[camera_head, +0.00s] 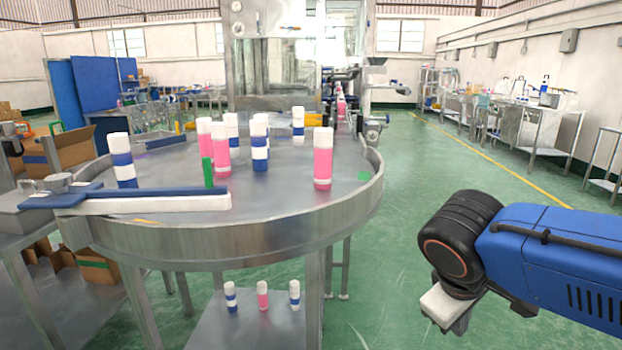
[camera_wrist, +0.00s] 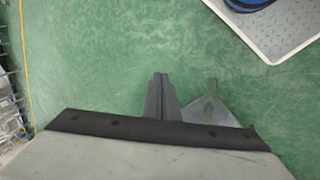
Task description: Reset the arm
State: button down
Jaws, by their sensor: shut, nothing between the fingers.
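My arm (camera_head: 555,250) is at the right of the head view, beside the round metal table and apart from it. Its wrist points down over the green floor, and the fingers are not clearly visible there. My gripper (camera_wrist: 186,92) shows in the wrist view as two dark grey fingers above bare green floor. It is shut and empty.
The round metal table (camera_head: 215,238) carries several pink and blue-banded white-capped cans, including a pink can (camera_head: 323,158) near its right side. A lower shelf (camera_head: 245,330) holds three cans. Open floor (camera_head: 415,160) lies right of the table, with workbenches along the right wall.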

jog(key=s+d+f+m+t+y, duration=0.1)
jog(key=s+d+f+m+y, duration=0.1)
jog(key=s+f+m+y, duration=0.1)
jog(key=shift+s+d+f+m+y, duration=0.35)
jog(key=shift+s+f+m, duration=0.3)
jog(key=shift+f+m, duration=0.55)
jog(key=shift+r, duration=0.2)
dwell(1.5)
